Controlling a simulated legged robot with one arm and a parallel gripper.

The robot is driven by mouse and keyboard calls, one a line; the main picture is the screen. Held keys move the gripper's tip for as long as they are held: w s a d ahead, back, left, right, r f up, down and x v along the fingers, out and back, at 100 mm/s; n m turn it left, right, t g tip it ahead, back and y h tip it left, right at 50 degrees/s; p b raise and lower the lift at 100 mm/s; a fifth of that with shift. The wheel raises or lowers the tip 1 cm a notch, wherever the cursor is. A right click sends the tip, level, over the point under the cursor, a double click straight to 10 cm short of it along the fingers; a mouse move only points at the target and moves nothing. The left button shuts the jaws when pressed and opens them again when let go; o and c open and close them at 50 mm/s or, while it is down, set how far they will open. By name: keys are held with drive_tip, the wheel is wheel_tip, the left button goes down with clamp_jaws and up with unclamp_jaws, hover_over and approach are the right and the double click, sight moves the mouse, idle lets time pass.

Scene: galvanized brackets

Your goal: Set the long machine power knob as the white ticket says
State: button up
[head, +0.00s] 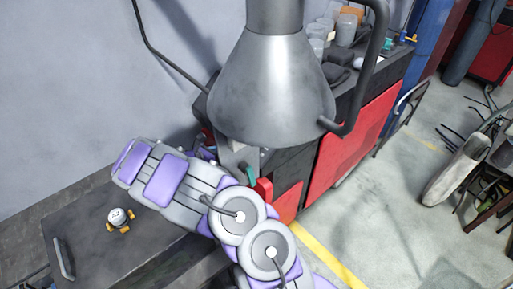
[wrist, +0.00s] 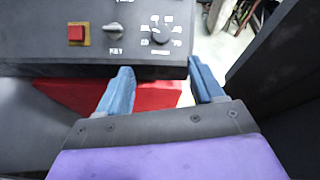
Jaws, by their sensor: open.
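In the wrist view, a dark control panel carries a round black knob (wrist: 160,33) ringed by small white labels, with another label under it. The label text is too small to read, and I cannot tell the knob's setting. A grey knob marked KEY (wrist: 115,32) sits to its left, and a red square button (wrist: 76,34) further left. My gripper (wrist: 160,68) is open and empty, its blue fingers below the panel's lower edge, apart from the black knob. I cannot make out a white ticket in either view.
In the head view, a large grey metal hood (head: 272,90) hides part of the red and black machine (head: 345,150). A dark bench (head: 95,235) at lower left bears a small white and yellow object (head: 121,218). Open floor (head: 400,215) lies to the right.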

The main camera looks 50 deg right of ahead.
drive_tip(key=b+x, duration=0.1)
drive_tip(key=x, duration=1.4)
drive_tip(key=shift+d+f, duration=0.15)
drive_tip(key=shift+d, duration=0.2)
drive_tip(key=shift+v, duration=1.2)
drive_tip(key=shift+x, duration=1.2)
drive_tip(key=c, duration=0.4)
drive_tip(key=shift+a, duration=0.3)
drive_tip(key=c, duration=0.6)
